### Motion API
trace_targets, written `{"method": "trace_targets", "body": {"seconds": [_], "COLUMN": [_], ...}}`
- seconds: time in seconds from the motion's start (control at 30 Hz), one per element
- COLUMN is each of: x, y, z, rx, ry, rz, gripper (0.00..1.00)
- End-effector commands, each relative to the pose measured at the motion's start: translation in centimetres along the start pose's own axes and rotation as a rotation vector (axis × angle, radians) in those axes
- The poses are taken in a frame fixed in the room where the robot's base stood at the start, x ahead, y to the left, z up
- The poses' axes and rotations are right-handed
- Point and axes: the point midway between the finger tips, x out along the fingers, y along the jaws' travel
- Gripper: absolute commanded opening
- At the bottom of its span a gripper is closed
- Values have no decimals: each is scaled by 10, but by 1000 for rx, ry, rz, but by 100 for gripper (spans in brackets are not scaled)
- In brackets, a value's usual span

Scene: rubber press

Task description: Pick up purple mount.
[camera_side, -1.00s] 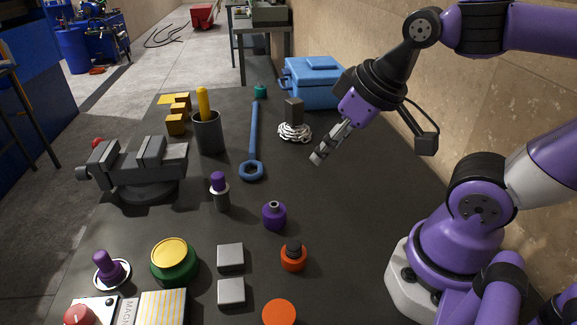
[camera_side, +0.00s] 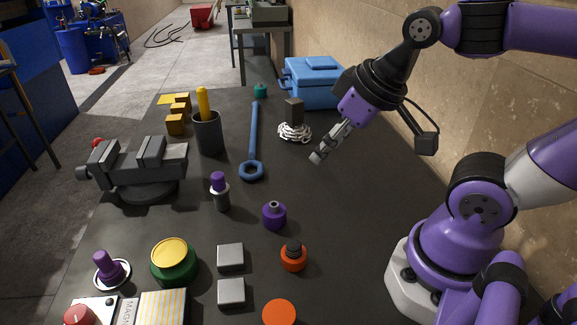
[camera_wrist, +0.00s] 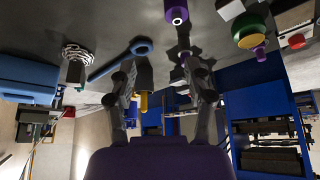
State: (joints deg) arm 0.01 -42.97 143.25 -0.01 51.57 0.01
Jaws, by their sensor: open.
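The purple mount (camera_side: 274,216) is a short round purple body with a small metal stud on top. It stands upright on the dark table near the middle in the side view. It also shows at the top edge of the wrist view (camera_wrist: 176,12). My gripper (camera_side: 318,157) is in the air above the table, behind and to the right of the mount in the side view, and apart from it. In the wrist view its two fingers (camera_wrist: 159,75) are spread with nothing held between them.
An orange mount (camera_side: 293,257) stands just in front of the purple one. Grey blocks (camera_side: 230,257) are front left. A white coil (camera_side: 295,133) is behind. The table right of the mount is clear.

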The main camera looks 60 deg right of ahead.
Motion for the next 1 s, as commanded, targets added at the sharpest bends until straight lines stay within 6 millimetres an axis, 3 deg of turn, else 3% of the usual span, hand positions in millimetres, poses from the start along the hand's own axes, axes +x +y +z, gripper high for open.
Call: {"method": "trace_targets", "body": {"seconds": [0.07,0.57,0.77,1.0], "x": [0,3,29,79], "y": [0,-2,-14,-31], "z": [0,-6,-32,-51], "rx": [0,32,195,386], "ry": [0,-39,-221,-422], "rz": [0,-4,7,76], "gripper": [89,89,89,89]}}
